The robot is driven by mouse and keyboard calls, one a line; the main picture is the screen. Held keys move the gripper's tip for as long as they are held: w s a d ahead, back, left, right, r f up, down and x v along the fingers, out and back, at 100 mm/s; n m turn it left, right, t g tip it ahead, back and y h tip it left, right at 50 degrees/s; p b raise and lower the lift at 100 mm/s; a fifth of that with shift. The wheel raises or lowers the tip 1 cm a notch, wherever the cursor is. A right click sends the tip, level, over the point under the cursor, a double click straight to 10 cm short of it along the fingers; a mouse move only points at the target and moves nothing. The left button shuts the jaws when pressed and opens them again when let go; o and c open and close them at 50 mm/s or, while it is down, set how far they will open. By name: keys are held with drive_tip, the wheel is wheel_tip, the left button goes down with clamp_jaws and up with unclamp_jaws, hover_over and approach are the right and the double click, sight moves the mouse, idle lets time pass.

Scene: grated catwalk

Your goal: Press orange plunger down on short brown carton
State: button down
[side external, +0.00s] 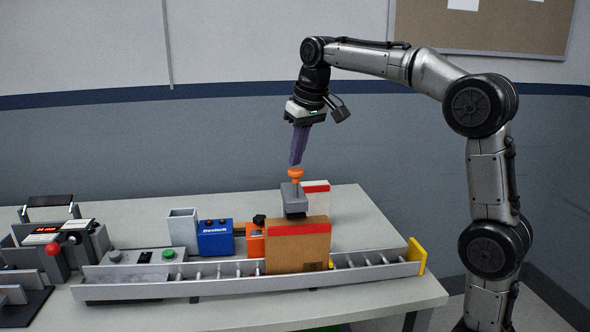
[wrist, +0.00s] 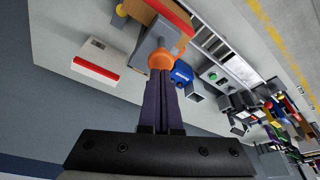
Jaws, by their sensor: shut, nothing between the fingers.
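The orange plunger (side external: 296,175) stands upright on a grey stamp head (side external: 293,198). The head sits over the top of the brown carton (side external: 297,248), which has a red band along its upper edge. Whether the head touches the carton is hard to tell. The carton stands on the roller conveyor. My gripper (side external: 295,164) has purple fingers, shut and empty, pointing down just above the plunger's knob. In the wrist view the fingertips (wrist: 163,73) overlap the lower edge of the orange plunger (wrist: 160,56); I cannot tell if they touch it.
The grey conveyor (side external: 210,278) runs along the table front to a yellow end stop (side external: 416,257). A white carton (side external: 316,196) with a red band stands behind the stamp. A blue device (side external: 215,238) and a control box with a green button (side external: 169,254) are to the left.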

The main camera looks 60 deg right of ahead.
sight(296, 170)
drive_tip(key=shift+f, duration=1.5)
drive_tip(key=shift+w+r, duration=0.1)
drive_tip(key=shift+r, duration=4.75)
drive_tip(key=shift+a, duration=0.1)
